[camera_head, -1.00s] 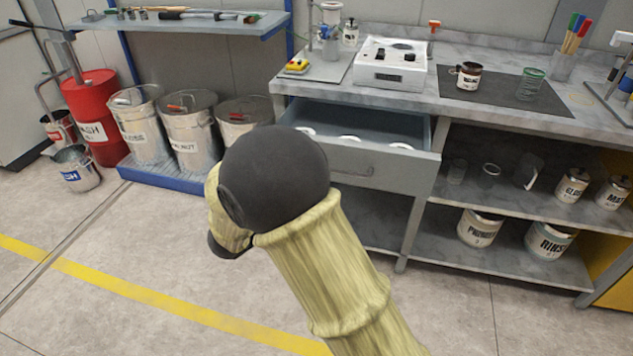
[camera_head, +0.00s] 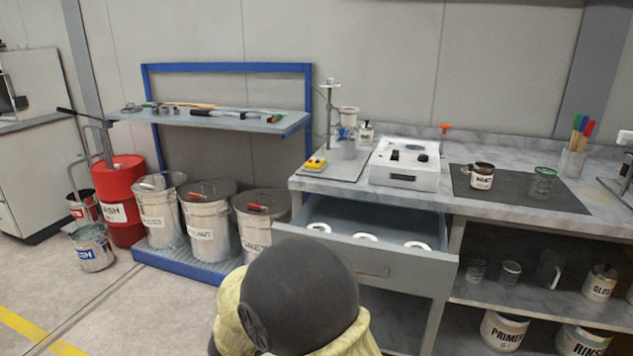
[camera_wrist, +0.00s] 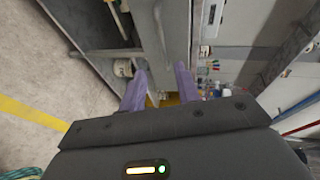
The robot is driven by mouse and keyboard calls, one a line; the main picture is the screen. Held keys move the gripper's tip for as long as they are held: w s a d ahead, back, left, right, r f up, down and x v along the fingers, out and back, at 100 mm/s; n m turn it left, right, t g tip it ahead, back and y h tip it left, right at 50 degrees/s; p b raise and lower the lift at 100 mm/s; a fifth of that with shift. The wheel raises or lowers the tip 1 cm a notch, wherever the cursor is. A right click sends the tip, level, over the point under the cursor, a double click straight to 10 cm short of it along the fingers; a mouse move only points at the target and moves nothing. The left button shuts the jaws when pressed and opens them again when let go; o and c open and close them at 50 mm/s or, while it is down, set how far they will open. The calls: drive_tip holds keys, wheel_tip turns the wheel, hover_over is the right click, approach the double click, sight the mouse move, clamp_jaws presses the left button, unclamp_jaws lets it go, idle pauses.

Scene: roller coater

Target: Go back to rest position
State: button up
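My gripper (camera_wrist: 161,84) shows in the wrist view as two purple fingers standing apart, with nothing visible between them. It is tilted sideways relative to the bench, which appears rotated beyond the fingertips. In the head view my arm, in a yellow sleeve with a black rounded joint, shows at the bottom centre; the gripper itself is hidden there.
An open drawer (camera_head: 385,268) with several white rings juts from the workbench (camera_head: 452,206) beyond my arm. Several metal bins stand on a blue pallet (camera_head: 190,266), beside a red drum (camera_head: 124,192). Open floor lies at the lower left.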

drive_tip(key=w+d+f+n+g+y, duration=0.1)
drive_tip(key=w+d+n+g+y, duration=0.1)
drive_tip(key=d+n+y, duration=0.65)
drive_tip(key=s+d+f+n+g, duration=0.2)
drive_tip(key=s+d+n+g, duration=0.25)
drive_tip(key=s+n, duration=0.45)
drive_tip(key=s+d+f+n+g, duration=0.3)
drive_tip(key=s+d+n, duration=0.25)
drive_tip(key=s, duration=0.45)
wheel_tip(320, 180, up, 28)
drive_tip(key=p, duration=2.8)
drive_tip(key=shift+s+a+r+n, duration=0.2)
drive_tip(key=shift+a+r+n, duration=0.1)
drive_tip(key=shift+n, duration=0.1)
drive_tip(key=shift+y, duration=0.25)
drive_tip(key=shift+d, duration=0.1)
